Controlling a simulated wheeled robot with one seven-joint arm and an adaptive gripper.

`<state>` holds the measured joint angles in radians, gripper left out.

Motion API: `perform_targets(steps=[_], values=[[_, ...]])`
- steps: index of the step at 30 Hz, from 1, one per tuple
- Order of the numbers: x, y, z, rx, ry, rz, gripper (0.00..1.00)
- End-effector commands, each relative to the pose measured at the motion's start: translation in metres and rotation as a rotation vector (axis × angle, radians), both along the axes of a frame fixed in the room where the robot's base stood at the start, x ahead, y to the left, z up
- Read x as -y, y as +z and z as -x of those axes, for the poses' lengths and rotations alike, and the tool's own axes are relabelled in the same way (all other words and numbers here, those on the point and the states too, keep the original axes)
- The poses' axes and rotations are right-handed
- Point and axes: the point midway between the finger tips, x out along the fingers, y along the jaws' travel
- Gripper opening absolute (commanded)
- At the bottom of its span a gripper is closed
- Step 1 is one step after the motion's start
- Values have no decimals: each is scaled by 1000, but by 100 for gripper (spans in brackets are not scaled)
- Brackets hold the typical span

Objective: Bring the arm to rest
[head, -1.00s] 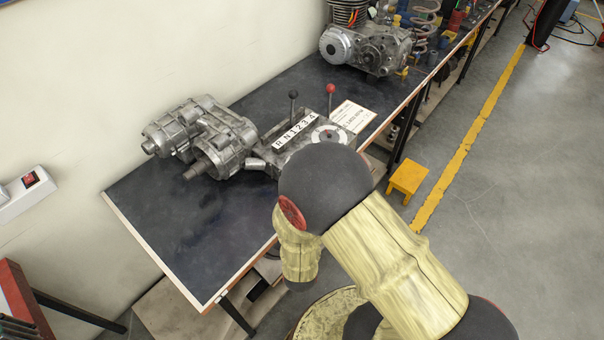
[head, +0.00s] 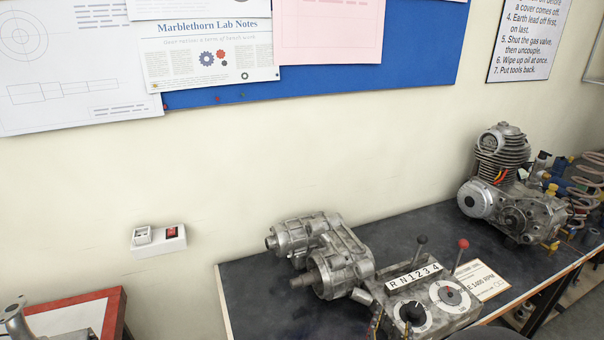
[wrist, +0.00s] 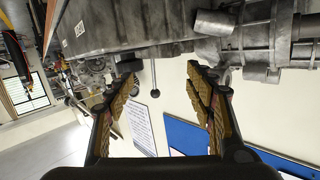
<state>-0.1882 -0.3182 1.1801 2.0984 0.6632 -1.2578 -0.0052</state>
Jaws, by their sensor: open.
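My gripper (wrist: 165,88) shows only in the wrist view, where the picture is turned over. Its two fingers stand apart with nothing between them that they touch. A metal gearbox (wrist: 120,25) lies beyond the fingers at the top of that view. A thin lever with a dark knob (wrist: 154,94) appears between the fingers, apart from them. In the head view my arm is almost wholly out of frame; the gripper is not seen there. The gearbox (head: 322,252) sits on the dark bench (head: 255,290), with a shift box (head: 425,300) beside it.
The shift box carries a black-knobbed lever (head: 421,241) and a red-knobbed lever (head: 462,245). An engine (head: 505,190) stands farther right on the bench. A wall switch box (head: 158,240) and a blue notice board (head: 330,92) are on the wall behind. The left bench end is bare.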

Motion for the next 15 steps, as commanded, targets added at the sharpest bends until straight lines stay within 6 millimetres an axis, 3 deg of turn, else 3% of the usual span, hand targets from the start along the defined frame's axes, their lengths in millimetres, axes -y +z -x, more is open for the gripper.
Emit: perform_targets(steps=[3,7,11,15], values=[[-24,27,-26,-66,84,-107,54],[-52,55,-36,-159,187,-190,54],[-77,86,-30,-262,291,-238,54],[-97,120,-6,-381,390,-252,54]])
